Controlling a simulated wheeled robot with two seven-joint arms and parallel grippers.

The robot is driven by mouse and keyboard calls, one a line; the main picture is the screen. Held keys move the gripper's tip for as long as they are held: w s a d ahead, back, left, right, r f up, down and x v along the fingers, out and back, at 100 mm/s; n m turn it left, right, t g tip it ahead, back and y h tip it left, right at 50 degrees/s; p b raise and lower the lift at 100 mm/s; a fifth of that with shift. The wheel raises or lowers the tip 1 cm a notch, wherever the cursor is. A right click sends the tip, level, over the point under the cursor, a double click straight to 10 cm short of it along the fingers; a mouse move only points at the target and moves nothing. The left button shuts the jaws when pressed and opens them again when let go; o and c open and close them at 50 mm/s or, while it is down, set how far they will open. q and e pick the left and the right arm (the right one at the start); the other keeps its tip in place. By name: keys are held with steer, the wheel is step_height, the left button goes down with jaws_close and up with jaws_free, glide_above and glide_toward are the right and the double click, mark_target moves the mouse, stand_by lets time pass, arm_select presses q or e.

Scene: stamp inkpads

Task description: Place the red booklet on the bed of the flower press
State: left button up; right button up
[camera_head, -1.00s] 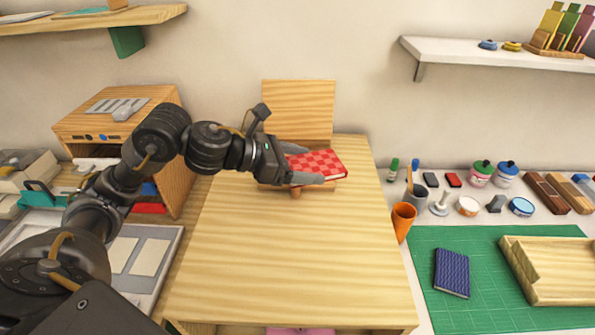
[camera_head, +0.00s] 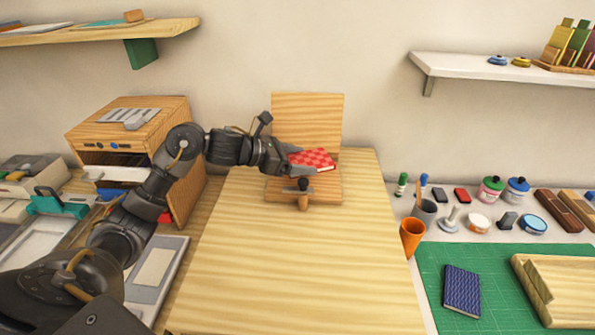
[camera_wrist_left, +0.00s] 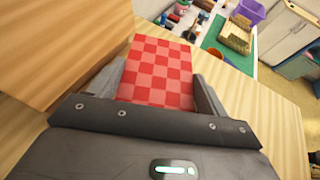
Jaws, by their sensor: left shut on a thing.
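The red checkered booklet (camera_head: 318,159) is between the fingers of my left gripper (camera_head: 300,161), which is shut on it. It also fills the middle of the left wrist view (camera_wrist_left: 160,75) between the two fingers. The wooden flower press stands at the back of the table, with its upright back board (camera_head: 307,118) and its low bed (camera_head: 325,190). The booklet shows over the rear part of the bed, in front of the board. Whether it touches the bed is hidden. A dark knob on a wooden peg (camera_head: 303,190) shows at the bed's front. My right gripper is not in view.
The wooden table (camera_head: 290,260) is clear in front of the press. An orange cup (camera_head: 412,236) stands at its right edge. A blue booklet (camera_head: 462,291) lies on the green mat (camera_head: 490,265). A wooden cabinet (camera_head: 135,135) stands at the left.

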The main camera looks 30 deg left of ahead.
mark_target(297, 179)
arm_select(q)
steer(key=shift+w+a+f, duration=0.35)
steer(key=shift+w+f, duration=0.05)
steer(key=shift+f, duration=0.25)
steer(key=shift+w+a+f, duration=0.35)
steer(key=shift+w+f, duration=0.05)
steer(key=shift+f, duration=0.2)
steer(key=shift+w+a+f, duration=0.1)
steer(key=shift+f, duration=1.6)
steer(key=shift+f, duration=0.2)
steer(key=o, duration=0.8)
steer(key=shift+r, duration=0.1)
steer(key=shift+c, duration=0.2)
